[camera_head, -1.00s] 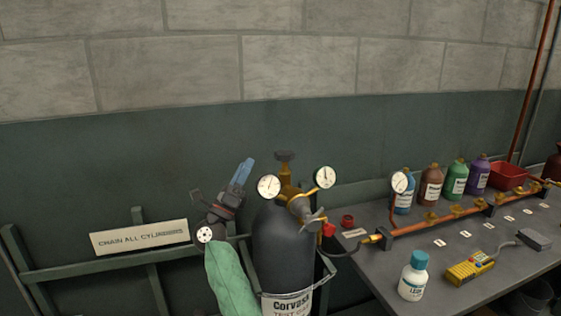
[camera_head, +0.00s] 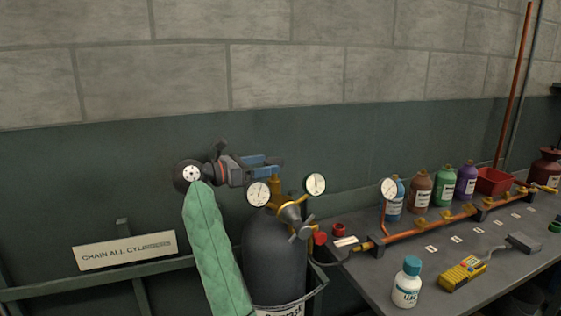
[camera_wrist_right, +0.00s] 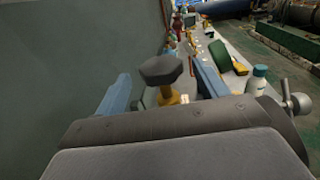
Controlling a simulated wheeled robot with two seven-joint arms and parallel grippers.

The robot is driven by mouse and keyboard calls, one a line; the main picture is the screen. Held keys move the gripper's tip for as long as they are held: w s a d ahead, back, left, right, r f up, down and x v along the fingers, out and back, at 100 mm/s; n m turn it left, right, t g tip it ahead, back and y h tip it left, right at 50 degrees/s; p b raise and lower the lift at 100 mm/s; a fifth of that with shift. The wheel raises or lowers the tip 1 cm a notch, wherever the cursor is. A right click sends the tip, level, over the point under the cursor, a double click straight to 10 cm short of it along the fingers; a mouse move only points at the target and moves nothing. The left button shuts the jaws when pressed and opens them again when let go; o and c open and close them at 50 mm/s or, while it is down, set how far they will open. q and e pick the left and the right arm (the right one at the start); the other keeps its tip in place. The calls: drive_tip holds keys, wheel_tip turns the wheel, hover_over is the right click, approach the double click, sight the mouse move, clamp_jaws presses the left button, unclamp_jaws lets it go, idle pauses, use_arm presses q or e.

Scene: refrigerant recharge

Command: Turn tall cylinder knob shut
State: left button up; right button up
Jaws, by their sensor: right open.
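The tall dark cylinder (camera_head: 274,250) stands upright, with a brass valve stem (camera_head: 276,188) and regulator gauges at its top. In the right wrist view its dark, faceted knob (camera_wrist_right: 160,69) sits on the brass stem (camera_wrist_right: 167,96), between the two blue fingers. My right gripper (camera_head: 266,166) is open and lies level at the top of the valve, coming from the left. The fingers stand apart on either side of the knob, with gaps visible. In the head view the gripper largely hides the knob. My left gripper is not in view.
Two round gauges (camera_head: 258,193) (camera_head: 316,184) and a regulator handle (camera_head: 302,229) stick out close below the gripper. A grey bench (camera_head: 375,290) at right holds bottles, a copper manifold (camera_head: 430,228) and a yellow meter (camera_head: 463,272). A wall is behind.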

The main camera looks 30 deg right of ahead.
sight(281, 159)
drive_tip(key=d, duration=0.2)
drive_tip(key=d+p, duration=0.1)
drive_tip(key=d, duration=0.1)
drive_tip(key=shift+s+r, duration=0.1)
drive_tip(key=shift+s, duration=0.2)
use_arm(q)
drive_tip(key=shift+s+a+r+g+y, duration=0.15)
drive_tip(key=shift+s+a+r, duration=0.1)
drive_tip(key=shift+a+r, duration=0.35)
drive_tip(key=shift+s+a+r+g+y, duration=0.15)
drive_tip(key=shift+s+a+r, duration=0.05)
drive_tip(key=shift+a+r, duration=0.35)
use_arm(e)
drive_tip(key=shift+s+d, duration=0.1)
drive_tip(key=shift+d, duration=0.75)
drive_tip(key=c, duration=1)
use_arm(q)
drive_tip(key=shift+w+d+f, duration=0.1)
